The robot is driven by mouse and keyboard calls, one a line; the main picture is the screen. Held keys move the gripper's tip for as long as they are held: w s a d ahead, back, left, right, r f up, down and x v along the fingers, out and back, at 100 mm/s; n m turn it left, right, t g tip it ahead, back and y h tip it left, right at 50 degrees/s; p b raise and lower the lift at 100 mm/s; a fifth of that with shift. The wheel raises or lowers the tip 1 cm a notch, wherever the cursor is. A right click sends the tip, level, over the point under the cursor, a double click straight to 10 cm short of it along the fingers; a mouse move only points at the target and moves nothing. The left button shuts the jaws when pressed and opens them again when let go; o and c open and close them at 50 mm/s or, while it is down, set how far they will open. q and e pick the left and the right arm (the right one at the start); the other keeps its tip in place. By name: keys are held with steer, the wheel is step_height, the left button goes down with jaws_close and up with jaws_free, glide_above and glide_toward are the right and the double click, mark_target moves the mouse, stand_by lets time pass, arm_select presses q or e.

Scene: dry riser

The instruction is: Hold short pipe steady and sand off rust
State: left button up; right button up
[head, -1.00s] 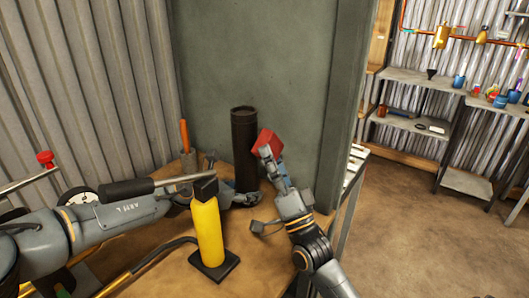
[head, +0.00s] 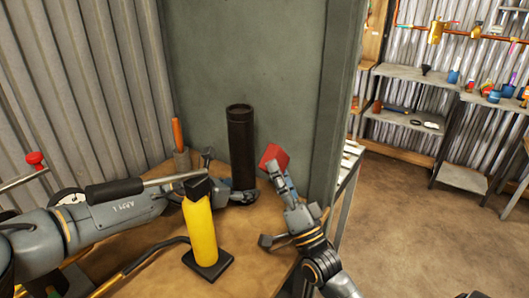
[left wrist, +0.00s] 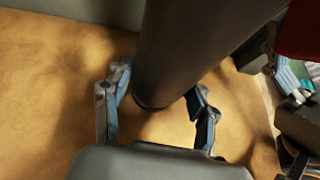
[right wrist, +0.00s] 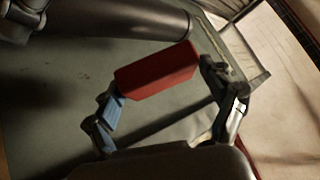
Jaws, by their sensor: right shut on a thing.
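The short pipe (head: 241,145) is a dark brown cylinder standing upright on the table in front of a grey-green panel. My left gripper (head: 240,196) is low at the pipe's base. In the left wrist view its fingers stand either side of the pipe (left wrist: 185,50), with a gap showing at the left finger; contact at the right finger is unclear. My right gripper (head: 278,168) is shut on a red sanding block (head: 274,156), held just right of the pipe and apart from it. The block also shows between the fingers in the right wrist view (right wrist: 157,72). Rust is not distinguishable.
A yellow cylinder (head: 200,230) with a black top and base stands in front of my left forearm. An orange-handled tool (head: 177,133) stands left of the pipe. The wooden tabletop (head: 160,270) has bare room at the front. Grey shelves (head: 405,118) stand at the back right.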

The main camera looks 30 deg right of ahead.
arm_select(q)
steer(key=o, duration=0.3)
steer(key=shift+o, duration=0.2)
steer(key=v, duration=1.2)
